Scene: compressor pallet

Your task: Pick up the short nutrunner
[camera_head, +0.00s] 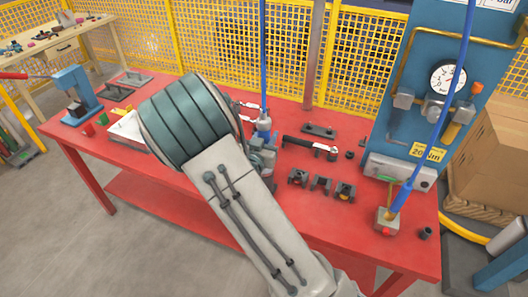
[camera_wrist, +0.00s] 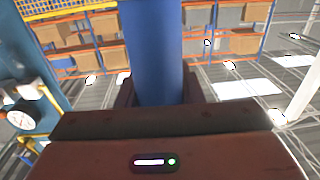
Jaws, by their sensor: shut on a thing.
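A blue nutrunner (camera_head: 264,124) on a blue hose shows just past my arm, near the middle of the red table (camera_head: 225,235). My gripper (camera_head: 262,145) is at it, partly hidden by my arm. In the wrist view the nutrunner's blue round body (camera_wrist: 152,50) stands between the fingers of my gripper (camera_wrist: 158,98), which is shut on it. The nutrunner's lower end is hidden. A second blue tool (camera_head: 399,197) on a hose stands in a small block (camera_head: 387,221) at the table's right. I cannot tell their lengths well.
A wrench (camera_head: 310,146) and several small dark holders (camera_head: 320,184) lie right of my gripper. A blue panel with a gauge (camera_head: 448,79) stands at the right. A blue press (camera_head: 75,95) stands at the left end. Yellow fence (camera_head: 215,50) runs behind.

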